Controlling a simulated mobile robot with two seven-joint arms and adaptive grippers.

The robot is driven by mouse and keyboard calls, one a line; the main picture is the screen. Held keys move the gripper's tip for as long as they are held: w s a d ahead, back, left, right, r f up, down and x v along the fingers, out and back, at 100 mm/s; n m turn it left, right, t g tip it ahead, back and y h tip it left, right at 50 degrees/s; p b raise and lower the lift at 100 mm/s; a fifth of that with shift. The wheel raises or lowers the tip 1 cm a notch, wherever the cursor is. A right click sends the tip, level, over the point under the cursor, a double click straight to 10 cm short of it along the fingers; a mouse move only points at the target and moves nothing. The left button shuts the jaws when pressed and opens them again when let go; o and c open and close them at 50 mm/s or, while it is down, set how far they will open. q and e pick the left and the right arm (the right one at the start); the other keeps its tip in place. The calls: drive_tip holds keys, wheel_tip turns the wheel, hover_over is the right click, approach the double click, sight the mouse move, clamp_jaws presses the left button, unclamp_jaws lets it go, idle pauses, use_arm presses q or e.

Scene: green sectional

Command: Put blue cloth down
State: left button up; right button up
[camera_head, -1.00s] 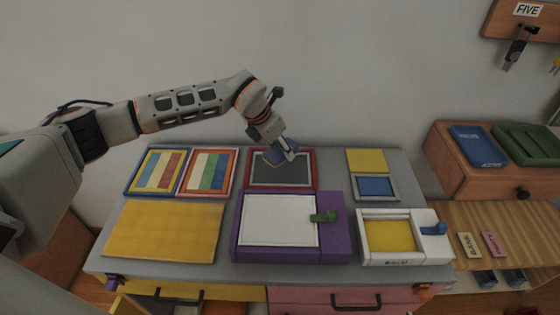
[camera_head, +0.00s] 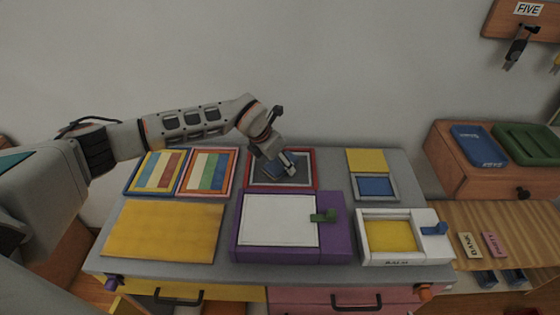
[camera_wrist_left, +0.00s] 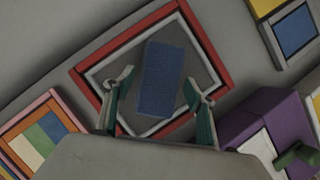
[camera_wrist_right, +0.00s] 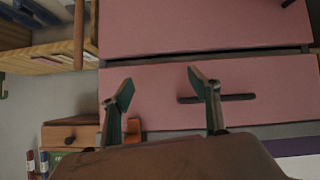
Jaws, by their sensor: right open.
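The blue cloth (camera_wrist_left: 162,80) is a flat blue rectangle. In the left wrist view it lies over the grey middle of the red-rimmed frame (camera_wrist_left: 193,32), slightly tilted. My left gripper (camera_head: 289,166) is low over this frame in the head view. Its two fingers stand apart on either side of the cloth in the left wrist view, with visible gaps, so it looks open. In the head view the gripper mostly hides the cloth. My right gripper (camera_wrist_right: 163,92) is open and empty, facing a pink drawer front (camera_wrist_right: 235,85) with a black handle.
Beside the frame are two striped panels (camera_head: 208,171) at left and yellow and blue squares (camera_head: 376,187) at right. In front are a yellow board (camera_head: 165,230), a purple box (camera_head: 336,228) and a white-framed yellow tray (camera_head: 391,236). A grey wall stands behind.

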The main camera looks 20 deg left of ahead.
use_arm(q)
drive_tip(key=shift+r, duration=0.1)
drive_tip(key=shift+r, duration=0.2)
drive_tip(key=v, duration=1.1)
drive_tip(key=shift+s+r, duration=0.15)
drive_tip(key=shift+r, duration=0.2)
drive_tip(key=shift+a, duration=0.15)
